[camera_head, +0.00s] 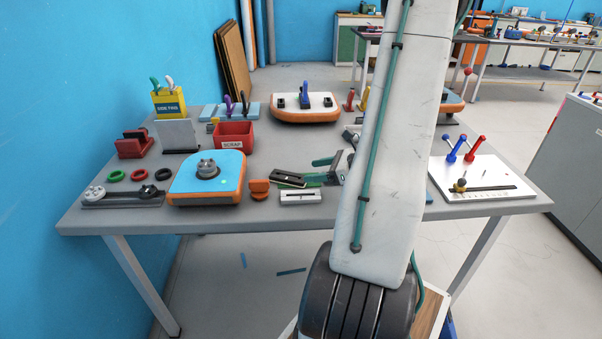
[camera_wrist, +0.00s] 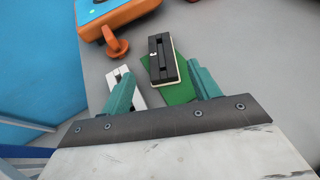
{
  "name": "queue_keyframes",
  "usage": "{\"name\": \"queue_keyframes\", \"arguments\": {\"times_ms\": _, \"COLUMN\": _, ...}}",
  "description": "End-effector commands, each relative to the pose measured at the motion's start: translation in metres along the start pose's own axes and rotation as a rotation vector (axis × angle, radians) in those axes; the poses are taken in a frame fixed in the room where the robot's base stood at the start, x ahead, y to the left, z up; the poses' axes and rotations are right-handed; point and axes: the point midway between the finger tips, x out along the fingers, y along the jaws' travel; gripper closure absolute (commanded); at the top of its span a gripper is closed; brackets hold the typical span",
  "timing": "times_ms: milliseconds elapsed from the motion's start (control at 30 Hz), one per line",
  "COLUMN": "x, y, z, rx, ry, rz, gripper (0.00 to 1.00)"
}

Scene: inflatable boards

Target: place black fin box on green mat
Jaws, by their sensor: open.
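The black fin box (camera_wrist: 161,56) is a dark, slotted block with a pale lower edge. In the wrist view it overlaps the upper left part of the green mat (camera_wrist: 182,92); I cannot tell whether it fully rests on it. The black fin box also shows in the head view (camera_head: 287,179), left of my gripper (camera_head: 321,169). In the wrist view my gripper (camera_wrist: 160,71) is open, its two teal fingers spread either side of the black box's near end. Nothing is held. My arm hides part of the table in the head view.
A white fin box (camera_wrist: 117,74) lies by my left finger; it also shows in the head view (camera_head: 300,197). An orange knob-like piece (camera_wrist: 115,43) and a blue-orange board (camera_head: 206,181) are to the left. A red scrap bin (camera_head: 233,136) stands behind.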

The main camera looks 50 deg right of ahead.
Motion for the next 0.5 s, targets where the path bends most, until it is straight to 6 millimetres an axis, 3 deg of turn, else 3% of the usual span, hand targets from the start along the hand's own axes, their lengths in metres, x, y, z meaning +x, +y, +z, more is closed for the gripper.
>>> {"name": "queue_keyframes", "arguments": {"times_ms": 200, "x": -0.028, "y": -0.001, "z": 0.0, "rx": -0.001, "ry": 0.0, "rz": -0.002, "gripper": 0.39}}
{"name": "queue_keyframes", "arguments": {"times_ms": 333, "x": -0.024, "y": 0.01, "z": 0.015, "rx": -0.057, "ry": 0.013, "rz": 0.049, "gripper": 0.39}}
{"name": "queue_keyframes", "arguments": {"times_ms": 433, "x": -0.004, "y": 0.04, "z": 0.048, "rx": -0.201, "ry": 0.046, "rz": 0.177, "gripper": 0.39}}
{"name": "queue_keyframes", "arguments": {"times_ms": 500, "x": 0.012, "y": 0.074, "z": 0.077, "rx": -0.351, "ry": 0.077, "rz": 0.307, "gripper": 0.39}}
